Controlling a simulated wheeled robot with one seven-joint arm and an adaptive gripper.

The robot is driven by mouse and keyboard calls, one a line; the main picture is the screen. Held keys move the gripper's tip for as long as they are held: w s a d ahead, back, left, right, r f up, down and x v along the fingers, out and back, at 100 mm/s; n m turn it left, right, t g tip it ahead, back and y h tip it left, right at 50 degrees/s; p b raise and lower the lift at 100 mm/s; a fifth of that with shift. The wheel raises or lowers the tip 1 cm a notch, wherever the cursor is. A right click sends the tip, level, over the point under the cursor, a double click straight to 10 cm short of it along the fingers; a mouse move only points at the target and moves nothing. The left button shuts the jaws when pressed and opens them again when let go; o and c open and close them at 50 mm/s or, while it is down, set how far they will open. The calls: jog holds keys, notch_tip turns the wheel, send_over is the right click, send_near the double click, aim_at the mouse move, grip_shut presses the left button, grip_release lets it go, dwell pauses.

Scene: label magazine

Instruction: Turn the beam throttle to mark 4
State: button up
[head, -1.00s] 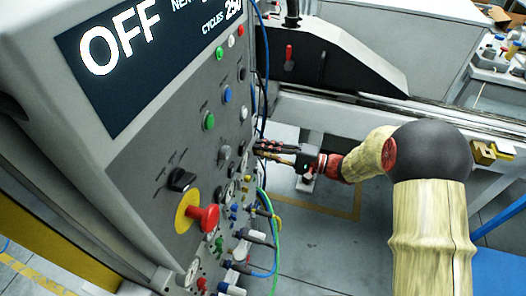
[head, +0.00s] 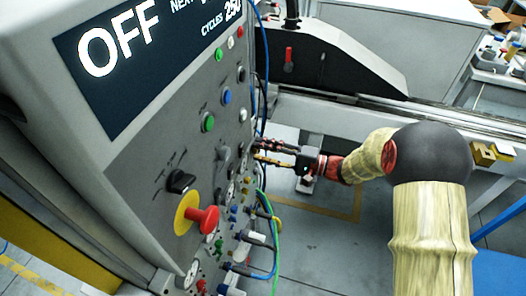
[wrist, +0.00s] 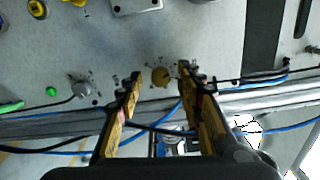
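No label is readable, so I cannot tell which is the beam throttle. In the head view my gripper (head: 262,151) is at the panel's right edge, and the knob there cannot be made out.
The panel also carries a red mushroom button (head: 207,219), a black selector (head: 181,182) and a screen (head: 118,50) reading OFF. Blue and green cables (head: 274,245) hang below my gripper. In the wrist view, cables (wrist: 265,84) run close beside the right finger. Open floor lies right of the panel.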

jog(key=v, duration=1.2)
dwell(0.4)
